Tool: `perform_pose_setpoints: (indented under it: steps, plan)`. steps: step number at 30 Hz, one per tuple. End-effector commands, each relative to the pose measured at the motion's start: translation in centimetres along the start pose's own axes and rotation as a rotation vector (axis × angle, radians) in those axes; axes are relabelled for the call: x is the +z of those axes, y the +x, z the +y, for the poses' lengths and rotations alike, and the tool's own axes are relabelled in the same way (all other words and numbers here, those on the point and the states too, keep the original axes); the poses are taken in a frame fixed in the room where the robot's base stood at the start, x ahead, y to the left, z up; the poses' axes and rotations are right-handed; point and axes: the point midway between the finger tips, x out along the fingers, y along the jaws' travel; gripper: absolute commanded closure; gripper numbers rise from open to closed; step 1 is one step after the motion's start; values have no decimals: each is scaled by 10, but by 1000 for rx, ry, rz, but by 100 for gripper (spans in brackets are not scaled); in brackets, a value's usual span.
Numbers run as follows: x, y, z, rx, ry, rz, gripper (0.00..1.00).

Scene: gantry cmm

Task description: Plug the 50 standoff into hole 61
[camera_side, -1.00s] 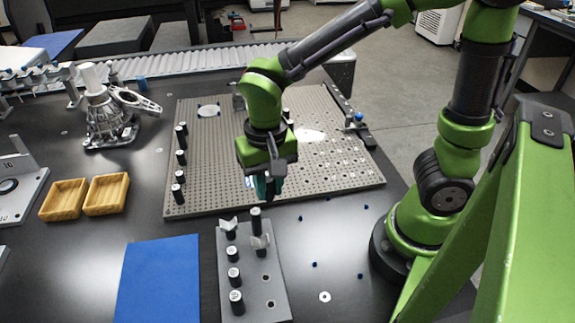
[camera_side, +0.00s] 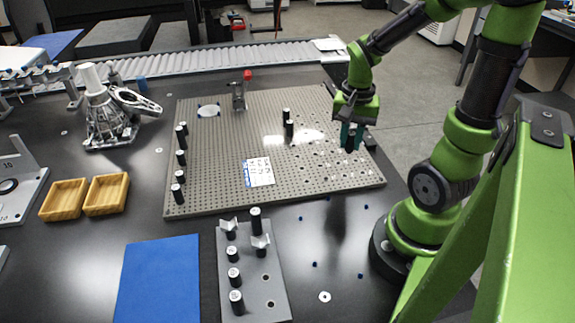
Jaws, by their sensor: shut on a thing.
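My gripper (camera_side: 351,143) is at the right side of the perforated grey plate (camera_side: 225,150), above its right edge area in the picture. Its teal fingers are shut on a dark standoff, which is mostly hidden between them. I cannot read a number on it. The standoff seems upright, and I cannot tell its gap to the plate. The right part of the plate has many larger light-rimmed holes (camera_side: 335,178). Hole 61 cannot be picked out at this size.
Black standoffs stand along the plate's left edge (camera_side: 181,158) and near its middle (camera_side: 288,128). A white label sheet (camera_side: 258,172) lies on the plate. A grey rack (camera_side: 255,300) with several standoffs stands in front, beside a blue mat (camera_side: 158,285).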

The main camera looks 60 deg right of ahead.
Motion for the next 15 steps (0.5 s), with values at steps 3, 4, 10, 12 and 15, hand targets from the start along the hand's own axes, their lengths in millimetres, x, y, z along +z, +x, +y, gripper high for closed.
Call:
perform_pose_setpoints:
  steps: [3, 4, 10, 12, 15]
  plan:
    - [0, 5, 0, 1, -3, -1, 100]
    - [0, 7, 0, 2, -4, -1, 100]
    - [0, 21, 0, 1, -2, -2, 100]
    - [0, 26, 0, 2, -2, -2, 100]
    - [0, 33, 0, 2, -3, -2, 100]
